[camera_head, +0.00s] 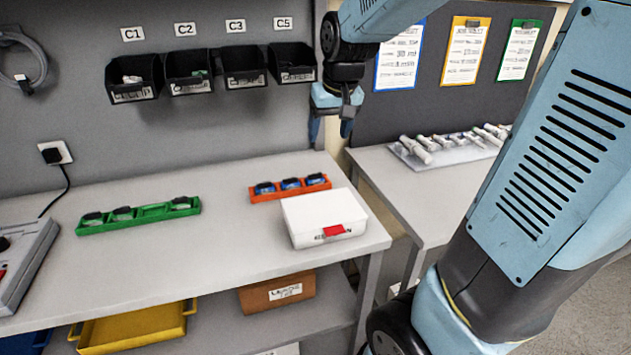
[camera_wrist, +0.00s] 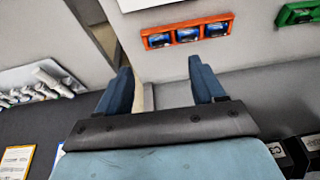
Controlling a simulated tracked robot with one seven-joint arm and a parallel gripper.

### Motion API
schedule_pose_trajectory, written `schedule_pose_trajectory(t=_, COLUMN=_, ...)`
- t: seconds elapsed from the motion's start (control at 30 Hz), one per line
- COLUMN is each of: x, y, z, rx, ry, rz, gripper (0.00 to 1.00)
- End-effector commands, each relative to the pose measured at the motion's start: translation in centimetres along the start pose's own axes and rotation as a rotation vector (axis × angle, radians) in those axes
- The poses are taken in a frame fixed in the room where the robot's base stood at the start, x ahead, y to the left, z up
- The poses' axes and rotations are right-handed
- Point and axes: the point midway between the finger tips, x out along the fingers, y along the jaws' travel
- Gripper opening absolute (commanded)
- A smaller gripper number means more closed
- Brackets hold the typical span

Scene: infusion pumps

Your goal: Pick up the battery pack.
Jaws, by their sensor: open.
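Three blue-and-black packs sit in an orange holder (camera_head: 290,191) on the bench; the middle one (camera_head: 290,183) also shows in the wrist view (camera_wrist: 188,34). A green holder (camera_head: 140,213) to the left holds dark packs (camera_head: 122,213), with an empty-looking slot near its right end. Which pack is the battery pack cannot be told from labels. My gripper (camera_head: 331,128) is open and empty, above and behind the orange holder near the wall. In the wrist view its two blue fingers (camera_wrist: 160,68) are apart, and the orange holder lies beyond them.
A white case (camera_head: 322,212) with a red latch stands in front of the orange holder. Dark bins (camera_head: 188,72) hang on the wall left of my gripper. A second table (camera_head: 385,185) bears a tray of syringes. The bench between the holders and its front edge is mostly clear.

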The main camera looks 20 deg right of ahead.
Motion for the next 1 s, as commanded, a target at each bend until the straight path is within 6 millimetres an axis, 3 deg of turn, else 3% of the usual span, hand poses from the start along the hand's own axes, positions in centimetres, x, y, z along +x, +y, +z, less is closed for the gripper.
schedule_pose_trajectory(t=0.1, x=2.7, y=-0.1, z=-2.0, rx=-0.003, ry=-0.030, rz=0.013, gripper=0.68)
schedule_pose_trajectory(t=0.33, x=5.5, y=-0.1, z=-4.0, rx=-0.006, ry=-0.052, rz=0.031, gripper=0.68)
schedule_pose_trajectory(t=0.53, x=7.3, y=-0.1, z=-4.3, rx=-0.007, ry=-0.058, rz=0.034, gripper=0.68)
schedule_pose_trajectory(t=0.8, x=11.8, y=0.1, z=-4.0, rx=-0.006, ry=-0.059, rz=0.035, gripper=0.68)
schedule_pose_trajectory(t=1.0, x=14.0, y=0.2, z=-3.9, rx=-0.006, ry=-0.057, rz=0.034, gripper=0.68)
